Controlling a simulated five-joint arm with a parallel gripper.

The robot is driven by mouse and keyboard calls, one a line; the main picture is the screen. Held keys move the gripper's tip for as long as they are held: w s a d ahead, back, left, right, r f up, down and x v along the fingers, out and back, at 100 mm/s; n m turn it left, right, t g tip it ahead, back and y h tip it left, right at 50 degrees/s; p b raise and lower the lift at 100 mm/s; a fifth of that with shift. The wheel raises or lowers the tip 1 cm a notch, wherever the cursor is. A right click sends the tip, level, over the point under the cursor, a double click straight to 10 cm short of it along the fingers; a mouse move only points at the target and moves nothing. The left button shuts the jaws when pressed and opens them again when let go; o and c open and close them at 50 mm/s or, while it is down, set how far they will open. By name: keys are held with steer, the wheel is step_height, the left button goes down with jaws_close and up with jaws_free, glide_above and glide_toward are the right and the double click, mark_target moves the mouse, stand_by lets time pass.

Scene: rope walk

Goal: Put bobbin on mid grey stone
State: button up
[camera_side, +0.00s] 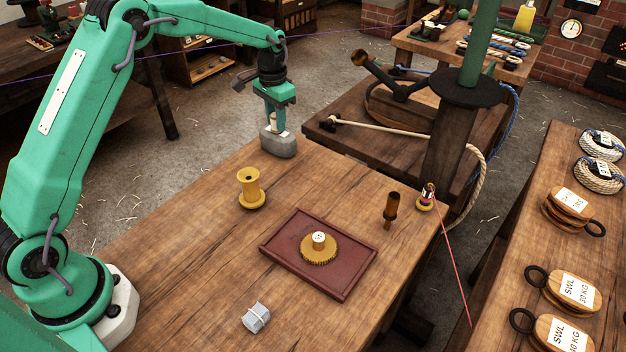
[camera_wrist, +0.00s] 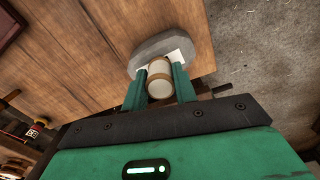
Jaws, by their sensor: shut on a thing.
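My gripper (camera_side: 273,118) is at the far edge of the wooden table, pointing down. Its two green fingers are shut on a small cream bobbin with a brownish end; the bobbin (camera_wrist: 160,80) shows between the fingers in the wrist view. Directly beneath is a rounded grey stone (camera_side: 279,146) with a white patch on top; the stone (camera_wrist: 150,48) also shows behind the bobbin in the wrist view. The bobbin's lower end is at the stone's top, but I cannot tell whether they touch. The fingers hide part of the bobbin.
A yellow spool (camera_side: 251,190) stands nearer on the table (camera_side: 190,270). A dark red tray (camera_side: 343,284) holds a toothed brass disc (camera_side: 319,252). A grey banded piece (camera_side: 256,318) lies in front. A brown wooden handle (camera_side: 391,208) and a red-threaded spool (camera_side: 426,198) stand right.

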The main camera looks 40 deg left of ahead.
steer(key=shift+f, duration=0.2)
steer(key=o, duration=1)
steer(key=shift+c, duration=0.2)
step_height(320, 180, up, 12)
steer(key=shift+r, duration=0.15)
stand_by(0.6)
